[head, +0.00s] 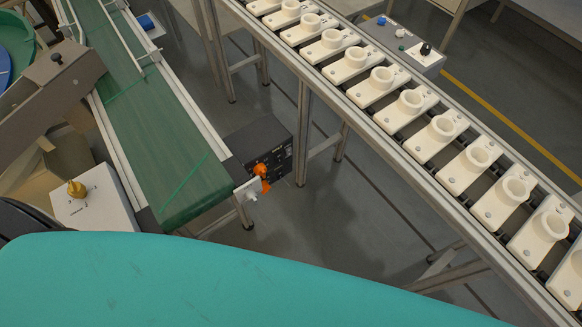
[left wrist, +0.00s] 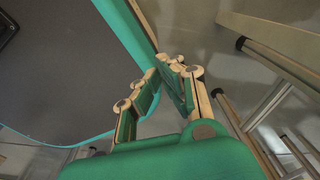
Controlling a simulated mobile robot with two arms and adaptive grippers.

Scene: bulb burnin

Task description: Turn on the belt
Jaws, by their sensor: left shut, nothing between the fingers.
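The green belt (head: 150,120) runs along the left of the head view between pale metal rails, with a bright green line across it near its close end. A black box (head: 262,148) sits beside that end, with orange parts (head: 262,172) on its front; whether these are a switch is too small to tell. A white box with a yellow knob (head: 77,188) stands left of the belt. My left gripper (left wrist: 168,66) shows only in the left wrist view, its green-padded fingers shut and empty, apart from any control. My right gripper is not in view.
A second conveyor (head: 400,155) on the right carries a row of white holders (head: 383,80). A grey control box with a black knob (head: 425,49) stands behind it. Bare grey floor (head: 330,225) lies between the conveyors. Metal legs and bars (left wrist: 275,60) show right in the wrist view.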

